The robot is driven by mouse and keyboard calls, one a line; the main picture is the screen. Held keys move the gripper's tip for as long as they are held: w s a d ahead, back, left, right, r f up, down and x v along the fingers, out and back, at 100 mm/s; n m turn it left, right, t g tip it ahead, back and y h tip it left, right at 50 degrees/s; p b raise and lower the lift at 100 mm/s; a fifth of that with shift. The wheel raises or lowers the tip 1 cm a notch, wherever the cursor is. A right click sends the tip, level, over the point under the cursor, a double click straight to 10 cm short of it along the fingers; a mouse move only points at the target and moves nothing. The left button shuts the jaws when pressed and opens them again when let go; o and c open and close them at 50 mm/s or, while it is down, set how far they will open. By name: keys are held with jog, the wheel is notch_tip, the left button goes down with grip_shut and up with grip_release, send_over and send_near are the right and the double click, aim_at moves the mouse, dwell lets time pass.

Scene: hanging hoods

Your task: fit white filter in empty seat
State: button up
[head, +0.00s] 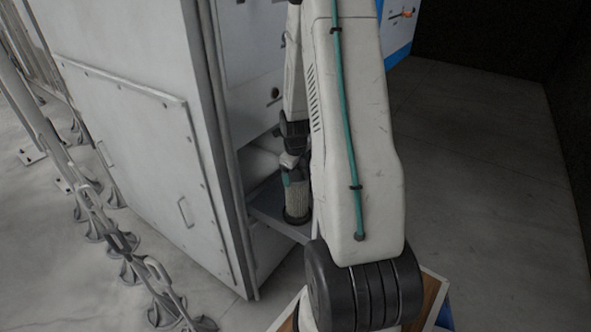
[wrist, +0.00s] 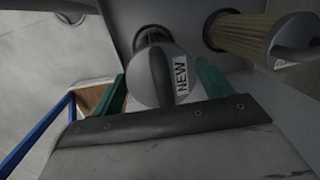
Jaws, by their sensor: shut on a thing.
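The white filter (wrist: 143,88) shows its round end cap with a dark grip ridge and a "NEW" label in the wrist view. My gripper (wrist: 162,80) is shut on it, one green finger on each side. A dark ring (wrist: 152,36) shows just behind the cap; the cap hides most of the filter's body, so I cannot tell whether it is seated. A yellowish pleated filter (wrist: 241,32) with a grey end cap stands to the right. In the head view a pleated cylinder (head: 298,195) is under my gripper (head: 288,175), partly behind my arm; I cannot tell which filter it is.
A tall pale cabinet (head: 140,130) stands left of my arm, with an opening at its right side. A chain (head: 125,243) and posts run along the left. A tray with a brown bottom (wrist: 92,98) shows at lower left. The floor at right (head: 480,170) is clear.

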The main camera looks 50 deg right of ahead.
jog(key=shift+f, duration=0.55)
jog(key=o, duration=1.1)
jog(key=r, duration=0.5)
jog(key=s+a+r, duration=0.1)
jog(key=r, duration=0.1)
jog(key=shift+r, duration=0.35)
